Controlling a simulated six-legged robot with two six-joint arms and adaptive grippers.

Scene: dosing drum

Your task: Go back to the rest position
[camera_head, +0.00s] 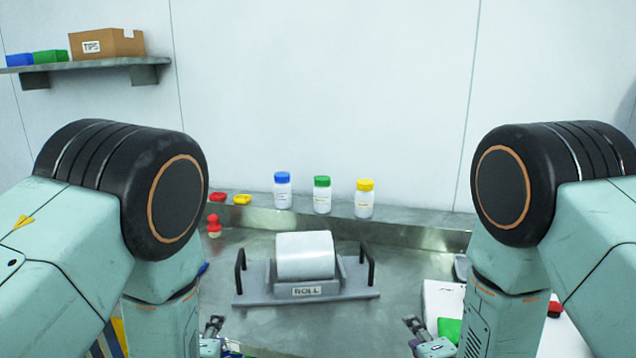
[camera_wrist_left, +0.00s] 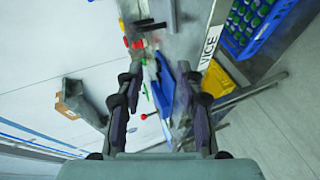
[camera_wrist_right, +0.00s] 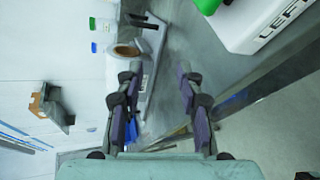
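My right gripper (camera_head: 420,335) is low at the right in the head view, partly cut by the lower edge. In the right wrist view its fingers (camera_wrist_right: 158,85) are also apart and empty. Both grippers are near the bench's front, either side of the grey roll stand (camera_head: 340,290) with its white drum (camera_head: 305,255), and touch neither.
Bottles with blue (camera_head: 283,190), green (camera_head: 322,195) and yellow (camera_head: 364,199) caps stand on the back ledge. Red (camera_head: 217,196) and yellow (camera_head: 242,199) pieces lie beside them. A red-topped object (camera_head: 214,226) stands at left. A shelf (camera_head: 85,68) holds a TIPS box (camera_head: 106,44).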

